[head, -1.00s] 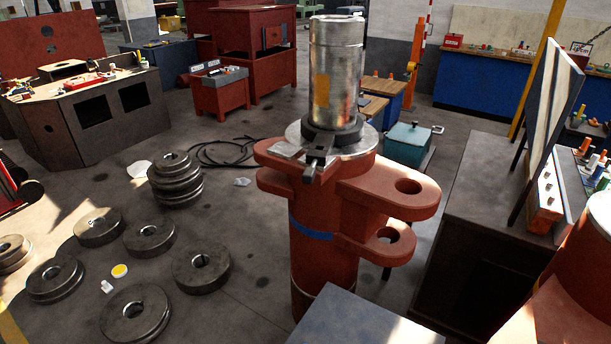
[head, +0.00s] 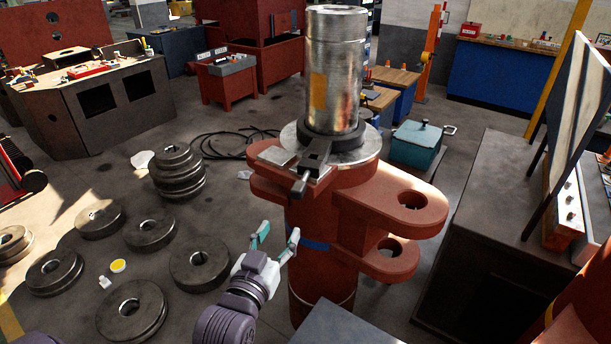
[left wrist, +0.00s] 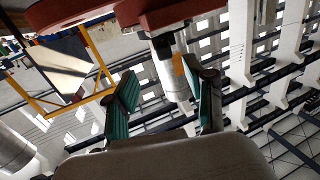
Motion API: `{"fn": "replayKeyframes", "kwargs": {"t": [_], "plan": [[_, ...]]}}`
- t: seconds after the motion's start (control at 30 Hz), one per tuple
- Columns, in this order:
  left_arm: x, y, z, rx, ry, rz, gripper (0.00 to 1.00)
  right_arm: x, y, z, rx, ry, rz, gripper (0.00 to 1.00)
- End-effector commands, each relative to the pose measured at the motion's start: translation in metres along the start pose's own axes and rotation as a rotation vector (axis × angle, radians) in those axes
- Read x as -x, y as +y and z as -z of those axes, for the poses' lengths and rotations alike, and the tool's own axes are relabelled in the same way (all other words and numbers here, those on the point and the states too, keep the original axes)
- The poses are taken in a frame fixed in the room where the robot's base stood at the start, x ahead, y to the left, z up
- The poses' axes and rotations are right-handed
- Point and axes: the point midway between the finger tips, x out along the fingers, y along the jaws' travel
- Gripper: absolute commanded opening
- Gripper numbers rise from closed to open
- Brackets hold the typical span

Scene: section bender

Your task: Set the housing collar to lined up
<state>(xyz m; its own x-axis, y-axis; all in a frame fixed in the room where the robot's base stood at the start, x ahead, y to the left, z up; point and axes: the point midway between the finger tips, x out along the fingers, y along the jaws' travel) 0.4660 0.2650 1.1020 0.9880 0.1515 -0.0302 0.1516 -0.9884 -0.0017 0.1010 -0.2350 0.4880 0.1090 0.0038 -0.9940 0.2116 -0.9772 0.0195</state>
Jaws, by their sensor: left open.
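The housing collar (head: 314,150) is a dark ring with a block and a short lever that sticks out toward me. It sits around the foot of an upright metal cylinder (head: 335,70) on top of the red housing (head: 320,215). My left gripper (head: 279,231) is open and empty, below and left of the collar, in front of the housing. In the left wrist view the gripper (left wrist: 165,92) shows two spread green fingers. The cylinder (left wrist: 170,72) and red housing (left wrist: 175,16) appear beyond them. The collar's alignment is not clear from here. My right gripper is out of view.
Red lugs with holes (head: 400,205) jut out from the housing's right side. Several dark steel rollers (head: 130,312) lie on the floor at left, some stacked. A dark cabinet (head: 485,225) stands at right. Open floor lies between the rollers and the housing.

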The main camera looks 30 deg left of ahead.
Motion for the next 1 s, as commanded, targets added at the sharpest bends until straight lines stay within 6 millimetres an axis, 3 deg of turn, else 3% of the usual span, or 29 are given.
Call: {"fn": "replayKeyframes", "kwargs": {"t": [0.23, 0.53, 0.8, 1.0], "plan": [[-0.018, -0.003, 0.013, 0.001, 0.031, 0.01, 0.54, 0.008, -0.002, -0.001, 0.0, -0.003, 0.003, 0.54], [-0.082, -0.003, 0.016, 0.002, 0.029, 0.009, 0.54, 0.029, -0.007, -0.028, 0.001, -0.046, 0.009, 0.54], [-0.125, -0.004, 0.014, 0.002, 0.027, 0.01, 0.54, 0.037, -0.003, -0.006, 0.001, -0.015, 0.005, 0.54], [-0.136, -0.004, 0.013, 0.002, 0.027, 0.01, 0.54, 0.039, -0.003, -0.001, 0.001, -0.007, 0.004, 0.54]]}}
